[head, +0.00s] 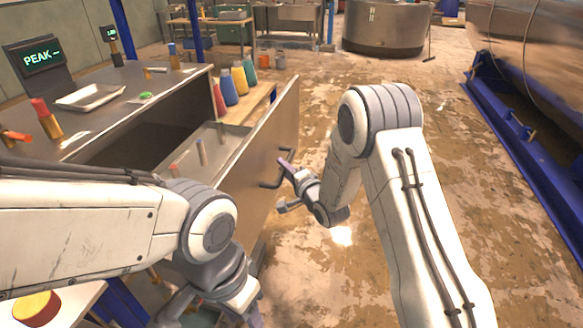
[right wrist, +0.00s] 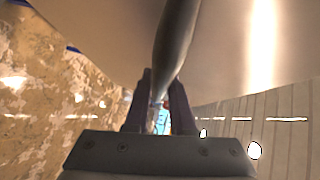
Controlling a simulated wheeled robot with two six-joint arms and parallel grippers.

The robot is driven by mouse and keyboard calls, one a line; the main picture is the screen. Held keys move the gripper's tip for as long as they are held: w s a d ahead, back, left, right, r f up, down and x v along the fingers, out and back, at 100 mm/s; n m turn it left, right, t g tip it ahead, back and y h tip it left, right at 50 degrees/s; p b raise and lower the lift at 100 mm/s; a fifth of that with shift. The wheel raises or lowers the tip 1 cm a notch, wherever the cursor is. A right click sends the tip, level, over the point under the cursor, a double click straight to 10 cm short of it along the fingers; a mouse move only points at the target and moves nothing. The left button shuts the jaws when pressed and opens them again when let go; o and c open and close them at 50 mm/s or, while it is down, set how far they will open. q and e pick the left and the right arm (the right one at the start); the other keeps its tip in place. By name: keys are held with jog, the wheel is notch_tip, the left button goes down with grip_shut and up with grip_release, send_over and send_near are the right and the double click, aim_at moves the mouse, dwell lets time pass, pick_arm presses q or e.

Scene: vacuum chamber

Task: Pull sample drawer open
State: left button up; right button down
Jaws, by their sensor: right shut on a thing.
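The sample drawer's tan front panel (head: 262,135) stands well out from the metal cabinet (head: 110,125), so its grey inside (head: 222,140) shows with a few small vials in it. A dark bar handle (head: 268,184) is on the front. My right gripper (head: 284,167) is at the handle. In the right wrist view its two dark fingers (right wrist: 160,105) are shut on the handle bar (right wrist: 175,45), which runs up between them. My left gripper (head: 254,312) hangs low near the bottom edge, apart from the handle; its fingers are mostly hidden.
On the cabinet top are a white tray (head: 90,97), a "PEAK" display (head: 39,56) and a red-capped bottle (head: 46,118). Several coloured bottles (head: 239,78) stand behind the drawer. Stained floor (head: 400,85) is open ahead; a blue frame (head: 520,130) borders the right.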

jog(key=shift+s+f, duration=0.15)
jog(key=shift+s, duration=0.05)
jog(key=c, duration=0.8)
grip_release()
jog(key=shift+o, duration=0.2)
jog(key=shift+w, duration=0.1)
jog(key=shift+d, duration=0.1)
jog(key=b+v, duration=0.2)
jog(key=v, duration=0.8)
jog(key=shift+s+d, duration=0.15)
jog(key=shift+s, duration=0.05)
